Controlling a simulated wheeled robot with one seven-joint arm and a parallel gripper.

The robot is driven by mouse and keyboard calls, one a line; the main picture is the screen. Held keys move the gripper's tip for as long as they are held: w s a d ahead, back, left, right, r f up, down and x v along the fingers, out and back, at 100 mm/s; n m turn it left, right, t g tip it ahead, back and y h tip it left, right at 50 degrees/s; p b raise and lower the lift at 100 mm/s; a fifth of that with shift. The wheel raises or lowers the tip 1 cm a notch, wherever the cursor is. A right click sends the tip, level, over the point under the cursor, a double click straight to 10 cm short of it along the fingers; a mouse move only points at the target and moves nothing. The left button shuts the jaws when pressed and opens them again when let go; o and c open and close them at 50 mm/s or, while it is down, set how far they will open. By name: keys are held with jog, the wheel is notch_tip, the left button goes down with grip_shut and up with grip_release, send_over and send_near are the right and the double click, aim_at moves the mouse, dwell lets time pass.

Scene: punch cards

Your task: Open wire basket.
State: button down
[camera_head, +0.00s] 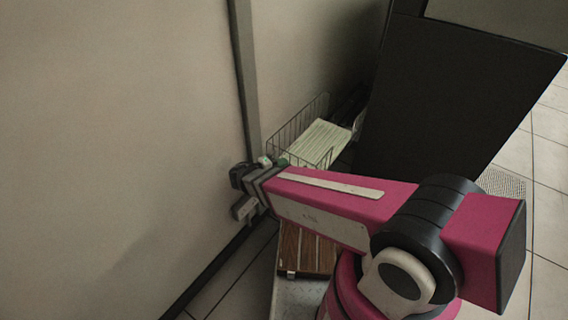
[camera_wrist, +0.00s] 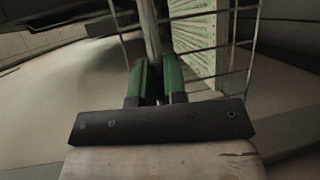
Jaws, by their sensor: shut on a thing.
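The wire basket (camera_head: 300,123) stands low in the corner between the beige wall and the dark cabinet. It holds a stack of pale, lined cards (camera_head: 318,142). In the wrist view the basket's thin wires (camera_wrist: 207,48) and the edge of the cards (camera_wrist: 193,45) show just beyond the fingers. My gripper (camera_wrist: 160,80) has green fingers closed around a pale upright bar at the basket's near side. In the head view my arm hides the near part of the basket and most of the gripper. I cannot tell how far out the basket is.
A dark cabinet (camera_head: 440,95) stands right of the basket. A beige wall (camera_head: 120,130) with a grey vertical post (camera_head: 245,75) is on the left. A brown slatted wooden thing (camera_head: 308,250) lies below my arm. Tiled floor (camera_head: 545,225) is open at the right.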

jog(key=c, duration=1.2)
grip_release()
jog(key=shift+s+a, duration=0.1)
jog(key=shift+v, duration=3.75)
